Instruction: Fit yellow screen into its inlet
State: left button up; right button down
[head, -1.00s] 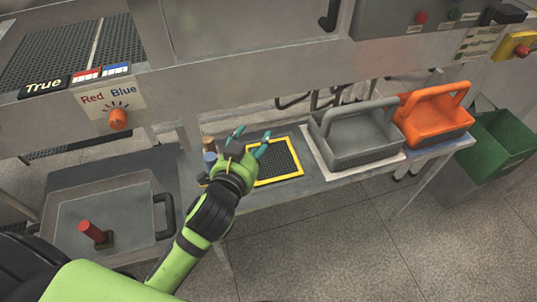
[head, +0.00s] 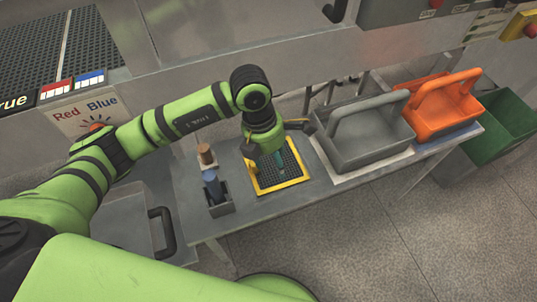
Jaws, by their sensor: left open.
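The yellow screen (head: 293,182), a yellow square frame around dark mesh, lies flat on the grey bench. My left gripper (head: 279,160) is over it, pointing down, with its fingers apart and a teal fingertip near the mesh. I cannot tell whether the fingertip touches the screen. My left wrist hides the screen's far edge. I cannot pick out the screen's inlet in this view. My right gripper is not in view.
A grey carrier (head: 362,135) and an orange carrier (head: 440,108) stand to the right of the screen, with a green bin (head: 507,128) beyond. A small holder (head: 221,205) with bottles stands close on the left. The machine's front panel overhangs the bench behind.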

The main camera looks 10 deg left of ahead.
aim_at(253, 163)
pick_arm(q)
jog(key=a, duration=0.1)
jog(key=w+a+y, duration=0.1)
jog(key=a, duration=0.1)
jog(key=a+y, duration=0.1)
jog(key=shift+w+a, duration=0.35)
jog(key=shift+w, duration=0.05)
jog(key=shift+a+f+p, duration=0.2)
jog(key=shift+f+p, duration=0.1)
jog(key=shift+p, duration=0.05)
jog(key=f+p, duration=0.1)
jog(key=f, duration=0.1)
jog(key=f+p, duration=0.1)
jog(key=f, duration=0.2)
jog(key=shift+s+a+f, duration=0.1)
jog(key=shift+a+f, duration=0.05)
jog(key=shift+a, duration=0.05)
jog(key=shift+f, duration=0.45)
grip_shut()
